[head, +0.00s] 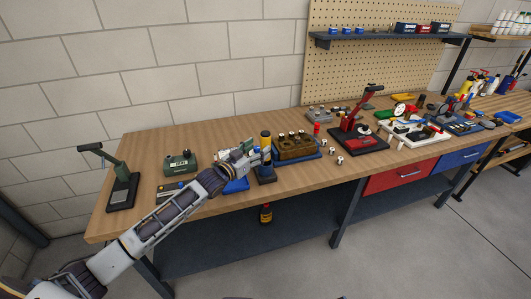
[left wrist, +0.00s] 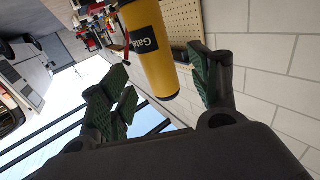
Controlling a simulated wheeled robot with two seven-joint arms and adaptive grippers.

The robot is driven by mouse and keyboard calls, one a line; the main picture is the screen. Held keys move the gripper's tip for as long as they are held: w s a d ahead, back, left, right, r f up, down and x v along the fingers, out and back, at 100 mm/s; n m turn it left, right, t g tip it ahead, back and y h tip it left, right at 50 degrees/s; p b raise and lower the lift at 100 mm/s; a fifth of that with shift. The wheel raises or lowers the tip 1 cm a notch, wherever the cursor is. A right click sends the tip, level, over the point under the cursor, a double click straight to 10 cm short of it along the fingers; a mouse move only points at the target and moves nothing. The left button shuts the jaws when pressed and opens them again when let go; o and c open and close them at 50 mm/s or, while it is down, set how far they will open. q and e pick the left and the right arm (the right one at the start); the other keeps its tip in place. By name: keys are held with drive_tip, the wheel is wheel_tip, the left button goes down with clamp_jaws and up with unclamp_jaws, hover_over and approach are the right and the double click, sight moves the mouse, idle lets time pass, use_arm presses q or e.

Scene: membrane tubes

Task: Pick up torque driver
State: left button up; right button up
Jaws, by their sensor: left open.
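A yellow cylinder with a dark label, which looks like the torque driver (head: 266,141), stands upright in a dark stand (head: 266,174) near the front of the workbench. My left gripper (head: 252,155) is just left of it, reaching in from the left. In the left wrist view the yellow cylinder (left wrist: 156,68) lies between the spread green-padded fingers of the left gripper (left wrist: 163,90). The fingers are open, with gaps beside the cylinder. Its far end is cut off by the picture's edge. My right gripper is not in view.
A brown block holder (head: 297,147) on a blue tray stands just right of the stand. A red-and-black press (head: 358,130) is further right, a green press (head: 121,180) at the left end. A green box (head: 181,162) sits behind my arm. Small pale parts lie on the wood.

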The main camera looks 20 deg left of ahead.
sight(262, 143)
use_arm(q)
drive_tip(key=shift+w, duration=0.1)
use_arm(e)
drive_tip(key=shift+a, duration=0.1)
use_arm(q)
drive_tip(key=shift+w+d+r+p, duration=0.2)
drive_tip(key=shift+w+d+r, duration=0.05)
drive_tip(key=shift+w, duration=0.2)
drive_tip(key=shift+w+d+r+p, duration=0.15)
drive_tip(key=shift+w+d+r, duration=0.05)
drive_tip(key=shift+w, duration=0.25)
drive_tip(key=shift+w+d+r, duration=0.1)
drive_tip(key=shift+w+d, duration=0.15)
drive_tip(key=shift+w, duration=0.3)
drive_tip(key=shift+x, duration=0.95)
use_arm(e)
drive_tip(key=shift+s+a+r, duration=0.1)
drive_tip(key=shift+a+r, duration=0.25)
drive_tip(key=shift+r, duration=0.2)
use_arm(q)
drive_tip(key=shift+s, duration=0.1)
drive_tip(key=c, duration=1.2)
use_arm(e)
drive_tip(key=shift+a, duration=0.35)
